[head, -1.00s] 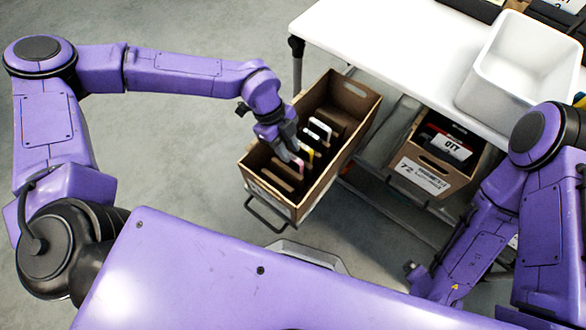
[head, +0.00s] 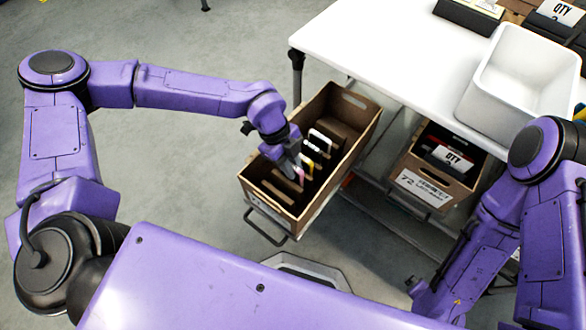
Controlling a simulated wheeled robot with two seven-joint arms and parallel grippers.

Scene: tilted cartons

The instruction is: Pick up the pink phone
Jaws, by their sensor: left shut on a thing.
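The pink phone (head: 301,174) stands in a slot of the tilted brown carton (head: 349,146), with only a small pink edge showing. My left gripper (head: 297,169) reaches down into the carton and is shut on the pink phone; the fingers hide much of it. A yellow-edged phone (head: 308,163) and a white-edged phone (head: 319,138) stand in slots behind it. My right arm is at the right, and its gripper (head: 412,285) is low beside my body, too small and dark to read.
Cardboard dividers split the carton. A second carton (head: 425,188) with a label stands to the right under the white table (head: 400,50). A white bin (head: 520,75) sits on the table. Grey floor lies open at the left.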

